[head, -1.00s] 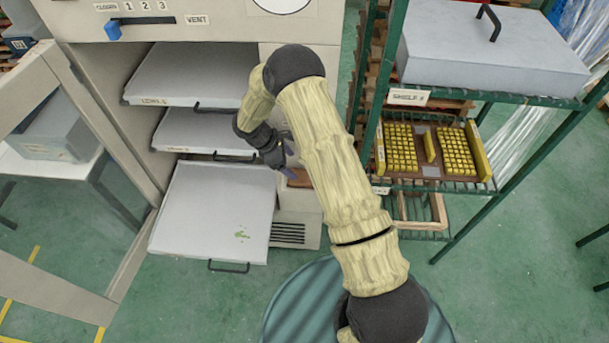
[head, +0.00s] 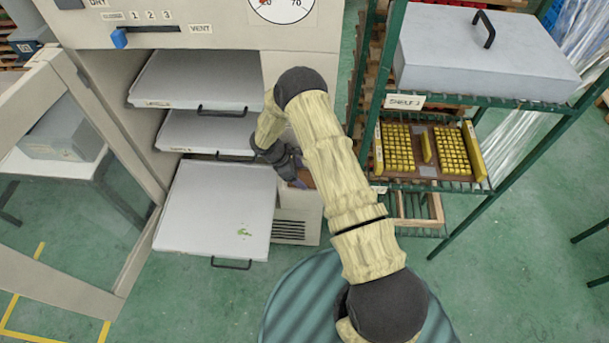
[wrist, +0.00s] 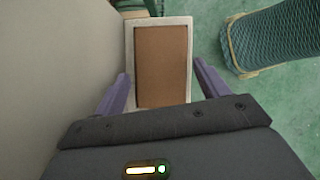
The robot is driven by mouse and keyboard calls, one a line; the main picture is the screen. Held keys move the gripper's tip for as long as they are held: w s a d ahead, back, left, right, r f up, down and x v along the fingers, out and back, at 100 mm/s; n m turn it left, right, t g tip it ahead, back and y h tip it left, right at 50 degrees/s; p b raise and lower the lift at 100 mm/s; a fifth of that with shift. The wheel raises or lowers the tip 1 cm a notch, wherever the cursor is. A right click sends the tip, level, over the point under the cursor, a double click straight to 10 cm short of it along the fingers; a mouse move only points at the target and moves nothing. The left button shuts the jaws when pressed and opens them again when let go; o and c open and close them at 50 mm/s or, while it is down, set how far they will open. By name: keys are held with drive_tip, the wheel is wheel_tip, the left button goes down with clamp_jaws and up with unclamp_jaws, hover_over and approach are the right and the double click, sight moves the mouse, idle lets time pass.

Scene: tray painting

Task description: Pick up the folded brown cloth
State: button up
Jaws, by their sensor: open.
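A flat brown rectangle that looks like the folded brown cloth (wrist: 162,60) lies inside a pale-rimmed tray (wrist: 131,50) in the wrist view. In the head view only a small brown patch of it (head: 305,180) shows beside the oven's side; my gripper and arm hide the rest. My gripper (wrist: 163,82) is open, with one purple-grey finger on each side of the lower part of the tray. Nothing is between the fingers in its grasp. In the head view my gripper (head: 291,172) is right of the oven's shelves; its height above the cloth is unclear.
The beige oven (head: 300,75) stands close on the left with its door open. Several grey trays stick out, the lowest (head: 215,205) with a green smear. A green rack (head: 480,100) on the right holds a grey case (head: 480,65) and yellow blocks (head: 400,150).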

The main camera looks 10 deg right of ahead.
drive_tip(key=shift+x, duration=0.95)
drive_tip(key=shift+c, duration=0.4)
drive_tip(key=c, duration=0.5)
